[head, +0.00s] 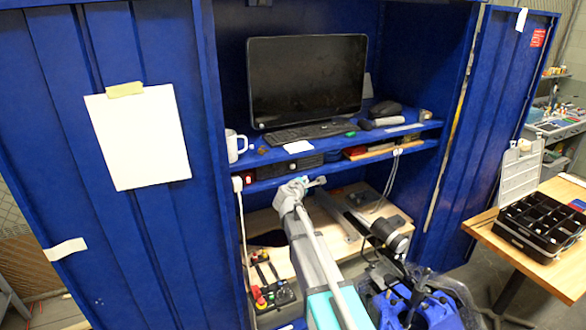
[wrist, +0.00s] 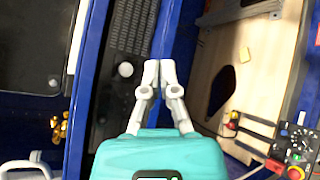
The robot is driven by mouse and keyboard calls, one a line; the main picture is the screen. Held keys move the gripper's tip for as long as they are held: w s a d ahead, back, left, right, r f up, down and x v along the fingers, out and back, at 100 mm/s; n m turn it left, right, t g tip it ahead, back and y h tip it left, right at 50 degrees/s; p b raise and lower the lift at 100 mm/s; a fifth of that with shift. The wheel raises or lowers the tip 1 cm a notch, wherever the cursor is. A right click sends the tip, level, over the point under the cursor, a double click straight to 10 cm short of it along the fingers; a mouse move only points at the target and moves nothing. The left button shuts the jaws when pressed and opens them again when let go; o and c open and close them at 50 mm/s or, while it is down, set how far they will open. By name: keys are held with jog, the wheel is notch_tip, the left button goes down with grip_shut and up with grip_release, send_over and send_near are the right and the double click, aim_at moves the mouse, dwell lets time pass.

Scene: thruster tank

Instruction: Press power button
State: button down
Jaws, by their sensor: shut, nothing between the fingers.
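In the wrist view, a black unit with a perforated front (wrist: 131,25) sits in the narrow bay under the shelf. A round pale button (wrist: 126,70) is on its front; I take it for the power button. My gripper (wrist: 158,66) is shut and empty, its fingertips together just right of the button in the picture, over the blue lower ledge. I cannot tell whether it touches anything. In the head view, the black unit (head: 298,164) shows under the keyboard shelf, with my gripper (head: 317,182) in front of and below it; the button is not distinguishable there.
A monitor (head: 307,80), a keyboard (head: 308,132) and a white mug (head: 235,146) stand on the shelf above. A control box with knobs (wrist: 297,143) and a wooden worktop (wrist: 250,50) lie below. Cabinet doors stand open on both sides. A parts tray (head: 541,226) is far right.

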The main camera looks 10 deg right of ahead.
jog(key=shift+w+a, duration=0.3)
jog(key=shift+w, duration=0.85)
jog(key=shift+w+a, duration=0.3)
jog(key=shift+w, duration=0.9)
jog(key=shift+w+a, duration=0.3)
jog(key=shift+w, duration=0.85)
jog(key=shift+w, duration=0.1)
jog(key=shift+w+a, duration=0.1)
jog(key=shift+w, duration=0.2)
jog(key=shift+w+a, duration=0.15)
jog(key=shift+w, duration=0.2)
jog(key=shift+s, duration=0.15)
jog(key=shift+s+d, duration=0.25)
jog(key=shift+s, duration=0.4)
jog(key=shift+s+d, duration=0.2)
jog(key=shift+s, duration=0.6)
jog(key=shift+s+d, duration=0.25)
jog(key=shift+s, duration=0.55)
jog(key=shift+s+d, duration=0.2)
jog(key=shift+s, duration=0.6)
